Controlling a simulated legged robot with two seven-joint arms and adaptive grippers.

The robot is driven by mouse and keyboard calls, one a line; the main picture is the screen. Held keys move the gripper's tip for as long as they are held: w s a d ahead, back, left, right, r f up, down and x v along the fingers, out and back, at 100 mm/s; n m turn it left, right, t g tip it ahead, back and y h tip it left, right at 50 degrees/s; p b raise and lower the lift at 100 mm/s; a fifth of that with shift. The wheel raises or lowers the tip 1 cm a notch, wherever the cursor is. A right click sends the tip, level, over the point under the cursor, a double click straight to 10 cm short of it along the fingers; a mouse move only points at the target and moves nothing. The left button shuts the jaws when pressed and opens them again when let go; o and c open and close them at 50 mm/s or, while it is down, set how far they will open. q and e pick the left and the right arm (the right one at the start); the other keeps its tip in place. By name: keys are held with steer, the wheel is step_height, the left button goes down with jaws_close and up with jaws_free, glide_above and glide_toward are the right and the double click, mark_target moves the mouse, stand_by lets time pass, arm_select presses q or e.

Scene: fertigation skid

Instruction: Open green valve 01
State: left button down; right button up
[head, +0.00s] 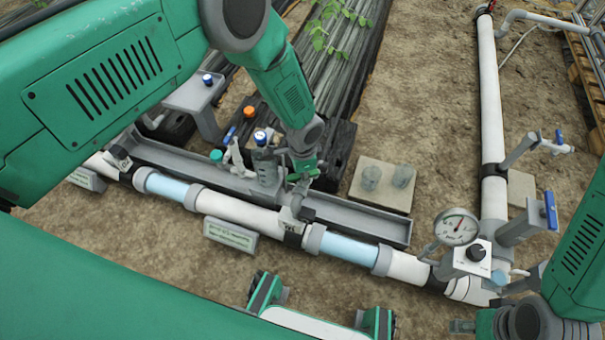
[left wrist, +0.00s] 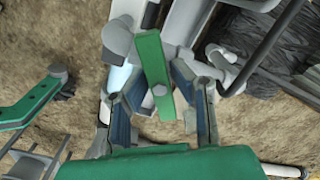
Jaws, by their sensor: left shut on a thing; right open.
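The green valve handle (left wrist: 153,70) is a flat green lever with a round grey bolt, seen in the left wrist view. It lies between the fingers of my left gripper (left wrist: 163,105), which is shut on it. In the head view my left gripper (head: 297,187) is over the grey valve body (head: 291,217) on the white pipe, and hides most of the handle there. A dark tag on the pipe below is too small to read surely. My right gripper (head: 465,326) is partly in view at the bottom right, open and away from this valve.
A pressure gauge (head: 456,227) and a black knob (head: 476,252) stand on the pipe at the right. Blue-handled valves (head: 550,210) are near my right arm. A grey channel (head: 360,218) runs behind the pipe.

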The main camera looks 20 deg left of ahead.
arm_select(q)
steer(key=n, duration=1.2)
steer(key=c, duration=1.3)
jaws_free()
steer(key=shift+r, duration=0.1)
step_height(320, 180, up, 10)
steer(key=p, duration=0.7)
steer(key=shift+p, duration=0.4)
